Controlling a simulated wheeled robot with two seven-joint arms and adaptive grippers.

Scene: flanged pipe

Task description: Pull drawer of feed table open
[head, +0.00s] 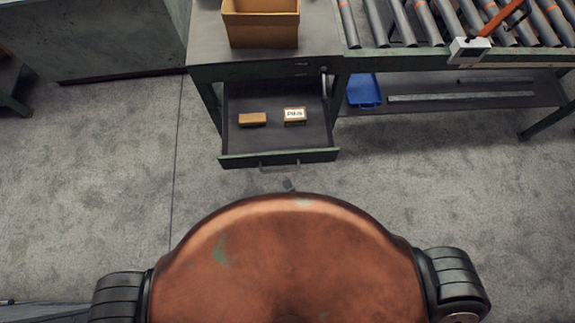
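The feed table (330,40) stands at the top of the head view, with a grey top and dark green frame. Its drawer (275,140) is pulled out toward me, and its inside shows. The drawer front (235,161) is dark green, with a handle (279,164) on its near face. My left gripper is not in view.
A small brown box (252,119) and a labelled box (294,114) lie in the drawer. A cardboard bin (262,25) stands on the tabletop. A blue tray (364,90) is on the lower shelf at right, under rollers (400,22). Concrete floor (440,190) is clear.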

